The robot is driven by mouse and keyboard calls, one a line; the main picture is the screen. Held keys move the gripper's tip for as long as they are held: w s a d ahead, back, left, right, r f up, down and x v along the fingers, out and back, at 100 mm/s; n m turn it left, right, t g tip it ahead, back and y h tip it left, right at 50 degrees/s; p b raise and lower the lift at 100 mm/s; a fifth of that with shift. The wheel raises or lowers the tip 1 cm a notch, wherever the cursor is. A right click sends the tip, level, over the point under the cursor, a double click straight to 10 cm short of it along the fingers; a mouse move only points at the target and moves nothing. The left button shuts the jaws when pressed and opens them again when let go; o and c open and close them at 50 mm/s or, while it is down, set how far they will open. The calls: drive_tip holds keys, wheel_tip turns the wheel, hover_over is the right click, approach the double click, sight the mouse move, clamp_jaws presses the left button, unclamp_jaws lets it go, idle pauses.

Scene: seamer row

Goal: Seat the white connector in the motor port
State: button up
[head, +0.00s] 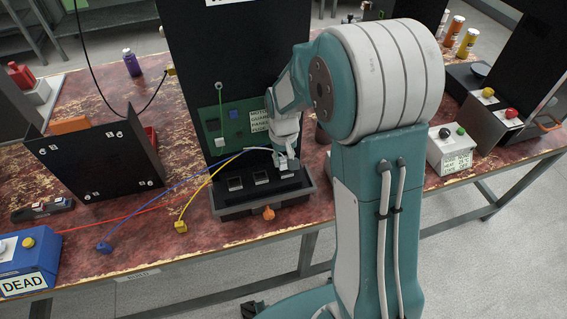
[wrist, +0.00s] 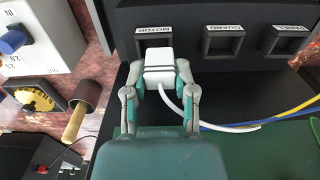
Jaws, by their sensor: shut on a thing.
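The white connector (wrist: 158,62) is held between the two fingers of my gripper (wrist: 159,80) in the wrist view. Its front end is at the port labelled MOTOR (wrist: 153,42) and covers the lower part of that opening. I cannot tell whether its tip is inside. A white cable (wrist: 190,115) runs from the connector off to the right. In the head view my gripper (head: 285,162) is low over the rightmost port of the black port box (head: 232,208); the connector is mostly hidden there.
The GUARD port (wrist: 222,43) and a third port (wrist: 285,43) look empty. Blue (head: 104,247) and yellow (head: 180,226) plugs lie on loose cables at the left. A dark upright panel (head: 225,60) stands behind. A grey-white box with a blue knob (wrist: 14,40) is close by.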

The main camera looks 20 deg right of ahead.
drive_tip(key=shift+s+f, duration=0.1)
drive_tip(key=shift+f, duration=0.7)
clamp_jaws()
drive_tip(key=shift+d+f, duration=0.25)
drive_tip(key=shift+d, duration=0.1)
drive_tip(key=o, duration=0.9)
unclamp_jaws()
drive_tip(key=shift+o, duration=0.2)
drive_tip(key=shift+a, duration=0.2)
